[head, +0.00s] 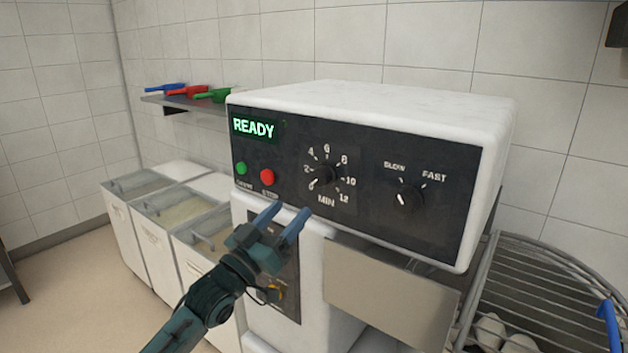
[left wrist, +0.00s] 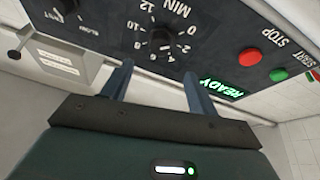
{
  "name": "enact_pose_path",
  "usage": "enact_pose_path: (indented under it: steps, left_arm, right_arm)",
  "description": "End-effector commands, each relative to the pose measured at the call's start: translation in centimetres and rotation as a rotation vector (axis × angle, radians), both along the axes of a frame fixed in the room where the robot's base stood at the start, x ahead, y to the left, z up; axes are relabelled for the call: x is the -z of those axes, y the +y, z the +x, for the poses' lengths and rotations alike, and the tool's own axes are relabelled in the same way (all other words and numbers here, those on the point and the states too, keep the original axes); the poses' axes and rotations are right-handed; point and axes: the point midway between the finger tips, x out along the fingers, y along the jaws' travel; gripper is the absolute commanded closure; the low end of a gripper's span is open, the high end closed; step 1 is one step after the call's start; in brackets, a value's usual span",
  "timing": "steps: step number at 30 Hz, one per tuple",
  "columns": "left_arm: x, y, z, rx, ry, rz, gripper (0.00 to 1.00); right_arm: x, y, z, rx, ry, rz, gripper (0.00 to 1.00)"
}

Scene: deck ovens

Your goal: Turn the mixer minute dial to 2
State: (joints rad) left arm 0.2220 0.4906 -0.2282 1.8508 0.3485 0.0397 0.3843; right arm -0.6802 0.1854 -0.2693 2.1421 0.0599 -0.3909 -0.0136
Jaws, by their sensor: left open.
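The mixer minute dial (head: 323,175) is a black round knob on the dark front panel, ringed by numbers from 0 to 12. Its white mark points to the lower left, toward 0. My left gripper (head: 288,212) is open and empty, below and left of the dial, with its two blue fingers pointing up at the panel. In the left wrist view the dial (left wrist: 162,41) appears upside down, beyond and between the open fingertips (left wrist: 158,71), apart from them.
A green button (head: 241,168) and red stop button (head: 267,177) sit left of the dial; a slow-fast knob (head: 409,198) is right. The display (head: 253,128) reads READY. A wire guard (head: 540,262) stands lower right. Bins (head: 150,230) and a shelf (head: 160,100) with scoops are left.

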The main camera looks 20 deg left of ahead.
Motion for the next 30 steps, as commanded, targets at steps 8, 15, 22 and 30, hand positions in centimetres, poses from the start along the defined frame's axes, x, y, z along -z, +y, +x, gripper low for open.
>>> enact_pose_path:
  steps: [8,15,22,30]
  left_arm:
    - [-2.5,-2.0,5.2,0.000,0.000,0.000,0.41]
    - [-3.5,-3.0,7.9,0.000,0.001,0.000,0.41]
    - [-3.7,-3.3,8.5,0.000,0.001,0.002,0.41]
    - [-3.6,-3.2,8.5,0.000,0.001,0.002,0.49]
  right_arm:
    - [-0.6,-0.2,0.0,-0.002,0.003,-0.017,1.00]
    - [-0.8,-0.3,0.1,-0.002,-0.001,-0.030,1.00]
    - [-0.7,-0.4,0.2,-0.002,-0.001,-0.034,1.00]
    - [-0.7,-0.4,0.2,-0.001,-0.001,-0.034,1.00]
